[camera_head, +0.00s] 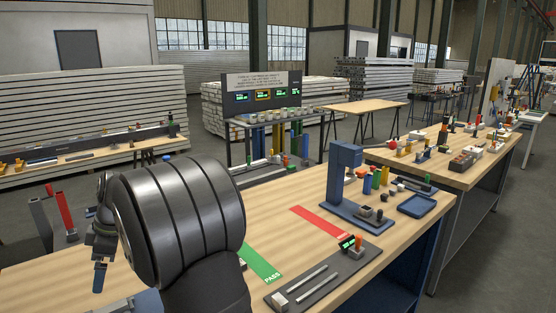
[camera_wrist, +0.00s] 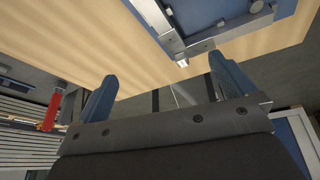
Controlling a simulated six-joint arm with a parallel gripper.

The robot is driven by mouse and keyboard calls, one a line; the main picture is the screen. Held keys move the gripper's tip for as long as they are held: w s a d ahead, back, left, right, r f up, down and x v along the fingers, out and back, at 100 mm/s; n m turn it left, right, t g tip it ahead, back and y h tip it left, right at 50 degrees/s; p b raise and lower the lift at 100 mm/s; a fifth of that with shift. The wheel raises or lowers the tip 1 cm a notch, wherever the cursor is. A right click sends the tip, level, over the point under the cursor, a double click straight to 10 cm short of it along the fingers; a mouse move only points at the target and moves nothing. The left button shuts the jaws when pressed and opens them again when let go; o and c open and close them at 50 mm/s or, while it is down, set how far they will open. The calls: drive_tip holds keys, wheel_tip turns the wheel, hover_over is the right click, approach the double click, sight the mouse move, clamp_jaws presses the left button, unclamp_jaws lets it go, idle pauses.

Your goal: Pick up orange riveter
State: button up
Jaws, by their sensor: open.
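I cannot make out the orange riveter with certainty in either view. In the wrist view my gripper (camera_wrist: 163,88) has its two blue fingers wide apart with nothing between them. In the head view my gripper (camera_head: 98,275) hangs over the left part of the wooden bench (camera_head: 285,200), partly hidden by my dark arm. A red upright piece (camera_head: 64,207) stands left of my gripper in the head view. In the wrist view a red cylinder (camera_wrist: 52,108) with an orange part below it shows at the left, apart from the fingers.
A blue press-like stand (camera_head: 342,180), a blue tray (camera_head: 417,205) and a dark plate with metal rods (camera_head: 310,285) stand on the bench's right part. A green PASS strip (camera_head: 262,264) and a red strip (camera_head: 320,221) lie flat. Bench surface between them is clear.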

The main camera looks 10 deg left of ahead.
drive_tip(key=shift+w+f, duration=0.1)
drive_tip(key=shift+c, duration=0.2)
drive_tip(key=c, duration=0.8)
drive_tip(key=w+d+r+m+t+h, duration=0.1)
drive_tip(key=w+d+r+m, duration=0.2)
drive_tip(key=w+r, duration=0.5)
drive_tip(key=w+d+r+m+h, duration=0.1)
drive_tip(key=w+d+r+m, duration=0.25)
drive_tip(key=w+r, duration=0.5)
drive_tip(key=shift+n, duration=0.45)
drive_tip(key=f, duration=0.4)
drive_tip(key=w+a+f, duration=0.1)
drive_tip(key=f, duration=0.4)
drive_tip(key=w+f, duration=0.1)
drive_tip(key=f, duration=0.3)
drive_tip(key=shift+a+f, duration=0.15)
drive_tip(key=shift+f, duration=0.15)
drive_tip(key=shift+s+f, duration=0.1)
drive_tip(key=shift+f, duration=2.65)
